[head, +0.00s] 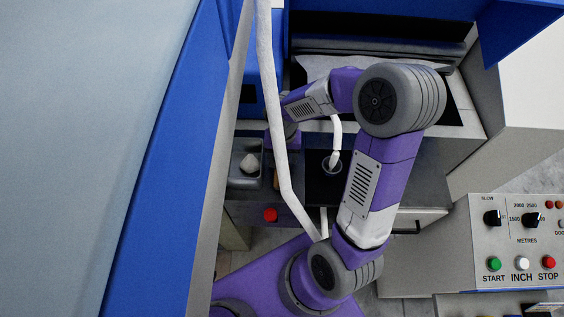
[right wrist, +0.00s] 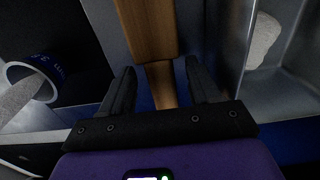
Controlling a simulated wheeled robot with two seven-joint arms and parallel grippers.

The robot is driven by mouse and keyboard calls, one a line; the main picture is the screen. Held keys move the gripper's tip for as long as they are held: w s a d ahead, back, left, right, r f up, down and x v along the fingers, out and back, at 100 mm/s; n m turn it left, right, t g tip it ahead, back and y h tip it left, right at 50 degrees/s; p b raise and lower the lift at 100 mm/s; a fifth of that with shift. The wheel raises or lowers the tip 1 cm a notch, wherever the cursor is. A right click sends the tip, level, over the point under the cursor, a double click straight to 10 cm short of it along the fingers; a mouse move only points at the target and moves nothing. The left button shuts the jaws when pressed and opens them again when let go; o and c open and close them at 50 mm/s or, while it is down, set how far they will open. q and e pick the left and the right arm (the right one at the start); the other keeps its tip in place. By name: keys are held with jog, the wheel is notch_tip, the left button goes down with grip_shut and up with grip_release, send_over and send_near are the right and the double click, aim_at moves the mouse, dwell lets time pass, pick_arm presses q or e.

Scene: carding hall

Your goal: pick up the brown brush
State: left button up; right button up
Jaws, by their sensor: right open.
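The brown brush (right wrist: 149,28) shows in the right wrist view, with a wide wooden part at the top and a narrower handle running down between my fingers. My right gripper (right wrist: 160,72) is open, one finger on each side of the handle, with gaps visible beside it. I cannot tell whether the fingers are level with the handle or above it. In the head view my right arm reaches up and bends left; its wrist hides the gripper, and I cannot make out the brush clearly there. My left gripper is not in view.
A grey tray (head: 235,161) holding a pale lump (head: 250,164) stands left of my right wrist. A blue-and-white ring (right wrist: 34,78) with white sliver is on the other side. A white strand (head: 267,80) hangs across. A control panel (head: 482,240) stands at right.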

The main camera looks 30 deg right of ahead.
aim_at(282, 157)
jog(key=shift+f, duration=0.7)
grip_shut()
notch_tip(282, 157, up, 10)
jog(key=shift+r+p, duration=0.1)
jog(key=shift+p, duration=1.05)
